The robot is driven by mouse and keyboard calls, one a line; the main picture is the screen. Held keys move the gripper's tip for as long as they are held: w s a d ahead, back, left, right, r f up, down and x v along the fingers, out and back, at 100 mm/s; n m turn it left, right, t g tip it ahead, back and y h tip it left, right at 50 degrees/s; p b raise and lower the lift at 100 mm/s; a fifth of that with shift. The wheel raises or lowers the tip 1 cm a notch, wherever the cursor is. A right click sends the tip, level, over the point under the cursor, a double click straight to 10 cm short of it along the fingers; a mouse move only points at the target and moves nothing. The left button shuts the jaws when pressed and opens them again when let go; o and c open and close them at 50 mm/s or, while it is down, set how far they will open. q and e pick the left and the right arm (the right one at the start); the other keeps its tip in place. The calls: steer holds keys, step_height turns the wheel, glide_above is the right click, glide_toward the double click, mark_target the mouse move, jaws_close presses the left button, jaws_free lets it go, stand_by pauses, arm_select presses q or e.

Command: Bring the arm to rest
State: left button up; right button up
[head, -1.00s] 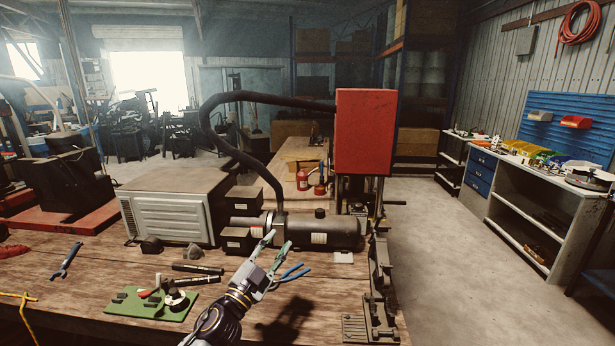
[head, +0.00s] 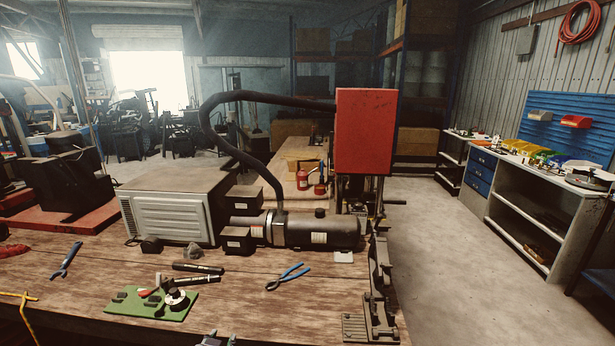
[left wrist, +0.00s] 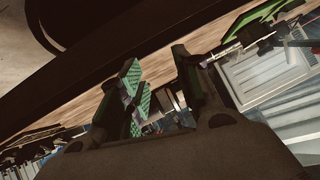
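My left gripper (left wrist: 160,88) shows in the left wrist view with its two green-padded fingers apart and nothing seen between them. In the head view only small tips of it (head: 213,341) show at the bottom edge, in front of the workbench (head: 130,265). They are apart from the tools on the bench. My right gripper is in neither view.
Blue-handled pliers (head: 288,277), a green tray (head: 125,303) with small parts, a blue wrench (head: 66,260) and black cylinders (head: 198,268) lie on the bench. The crimper with its red box (head: 365,130) stands behind. The bench's front middle is clear.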

arm_select(q)
steer(key=s+f+g+h, duration=0.1)
steer(key=s+f+g, duration=0.3)
steer(key=s, duration=0.5)
steer(key=s+f+g, duration=0.4)
steer(key=s, duration=0.5)
step_height(320, 180, down, 33)
steer(key=s, duration=0.3)
steer(key=s+a+f+g, duration=0.1)
steer(key=s+a+f, duration=0.1)
steer(key=s+f, duration=0.7)
steer(key=s+a+f+g, duration=0.1)
steer(key=s+a+f, duration=0.1)
steer(key=s+f, duration=0.8)
steer(key=s, duration=0.3)
steer(key=shift+a+f, duration=0.25)
steer(key=shift+f, duration=0.05)
